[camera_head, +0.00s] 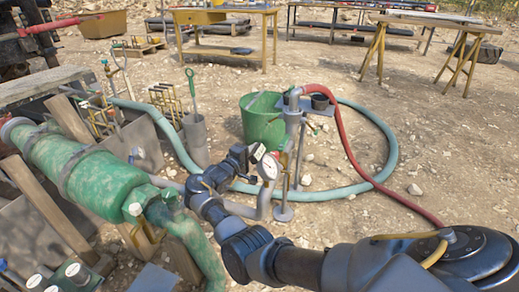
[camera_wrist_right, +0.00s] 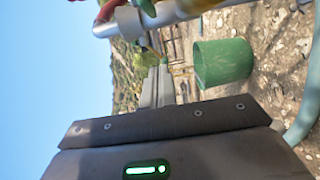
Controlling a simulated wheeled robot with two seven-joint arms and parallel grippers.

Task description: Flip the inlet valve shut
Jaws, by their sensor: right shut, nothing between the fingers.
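A metal standpipe (camera_head: 292,121) stands right of centre in the head view, with a red hose at its top and a round white gauge (camera_head: 268,167) beside it. I cannot pick out the inlet valve for certain; small red and yellow parts sit on the pipework by the gauge. My right arm comes in from the lower right, and my right gripper (camera_head: 254,153) is shut and empty, close beside the gauge and standpipe. Whether it touches them I cannot tell. In the right wrist view, a pale pipe (camera_wrist_right: 178,12) with a red part and a yellow-green part crosses the top. My left gripper is not in view.
A green bucket (camera_head: 262,120) stands behind the standpipe. A red hose (camera_head: 345,140) and a blue-green hose (camera_head: 388,150) loop to the right. A large green cylinder (camera_head: 95,175) lies at left. Work tables stand at the back. Open gravel lies at right.

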